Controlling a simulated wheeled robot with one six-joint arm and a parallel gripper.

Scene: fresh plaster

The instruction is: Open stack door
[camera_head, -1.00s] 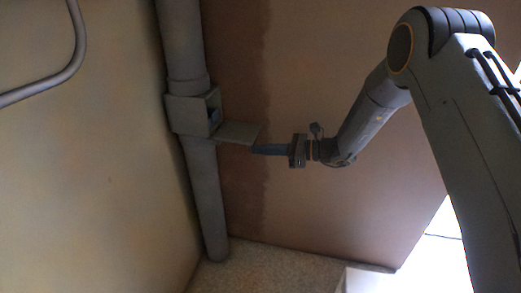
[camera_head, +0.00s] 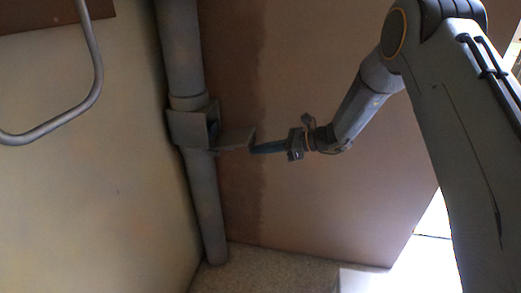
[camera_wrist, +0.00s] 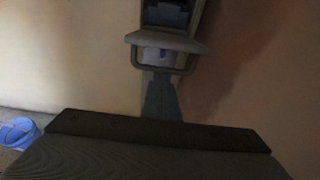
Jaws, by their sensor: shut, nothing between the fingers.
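The grey stack pipe (camera_head: 206,205) runs down the corner, with a square grey box (camera_head: 188,127) around it. The stack door (camera_head: 237,138) stands out from the box to the right, so it is open. The box front is partly hidden in the head view. My gripper (camera_head: 253,149) is shut and empty, with its blue fingers close to the door's outer edge. I cannot tell if they touch it. In the wrist view my fingers (camera_wrist: 161,97) point up toward the door (camera_wrist: 165,43) and box, with a pale patch below the door's edge.
A curved grey metal rail (camera_head: 90,90) is on the left wall. A brown plaster wall (camera_head: 330,190) with a darker damp band stands behind my arm. A blue bucket (camera_wrist: 18,132) is on the floor at the left in the wrist view. Speckled floor shows below the pipe.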

